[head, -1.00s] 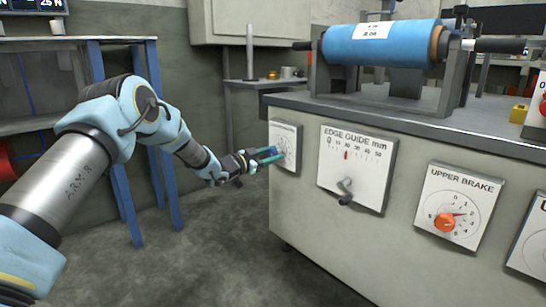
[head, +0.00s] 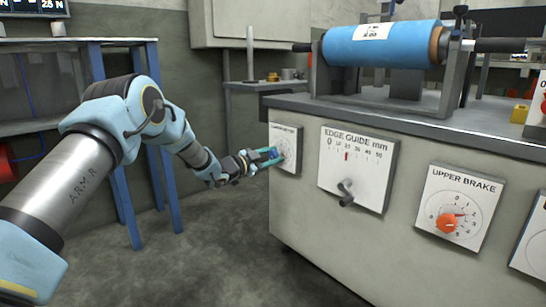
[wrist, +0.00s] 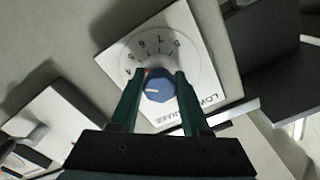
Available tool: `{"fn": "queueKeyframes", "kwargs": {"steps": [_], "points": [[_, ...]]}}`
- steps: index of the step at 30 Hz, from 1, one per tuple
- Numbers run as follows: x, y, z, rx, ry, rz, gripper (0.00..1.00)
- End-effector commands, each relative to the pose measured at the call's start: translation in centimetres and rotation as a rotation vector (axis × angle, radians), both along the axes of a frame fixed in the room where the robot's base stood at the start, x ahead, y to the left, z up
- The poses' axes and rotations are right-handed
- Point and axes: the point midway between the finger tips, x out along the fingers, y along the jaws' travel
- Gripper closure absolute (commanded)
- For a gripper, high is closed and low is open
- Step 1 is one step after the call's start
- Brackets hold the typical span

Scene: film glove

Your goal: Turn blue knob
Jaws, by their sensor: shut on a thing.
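The blue knob (wrist: 158,86) sits at the centre of a white dial plate (wrist: 185,45) in the wrist view, with numbers in an arc around it and a pale pointer line on its face. My gripper (wrist: 160,82) has one finger on each side of the knob and is shut on it. In the head view my gripper (head: 269,157) reaches the leftmost dial plate (head: 285,140) on the machine front, and its fingers largely hide the knob there. The plate's label is only partly readable.
To the right on the machine front are an edge guide plate with a small crank (head: 346,192) and an upper brake plate with an orange knob (head: 446,223). A blue roll (head: 380,45) lies on top. A blue-legged bench (head: 125,150) stands at the left. The floor between is clear.

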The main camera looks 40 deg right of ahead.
Motion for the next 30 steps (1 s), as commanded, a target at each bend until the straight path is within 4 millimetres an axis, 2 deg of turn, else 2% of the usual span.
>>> {"fn": "queueKeyframes", "kwargs": {"steps": [1,2,9,20,23,30], "points": [[0.0,0.0,-0.1,0.002,0.001,0.000,1.00],[0.0,0.0,-0.1,0.002,0.001,0.000,0.53],[0.0,0.0,-0.1,0.001,0.001,0.000,0.26],[0.1,0.6,0.1,0.002,0.001,0.000,0.24],[0.2,2.0,0.1,0.003,0.002,0.002,0.24],[0.5,6.7,0.2,0.003,0.003,0.002,0.24]]}}
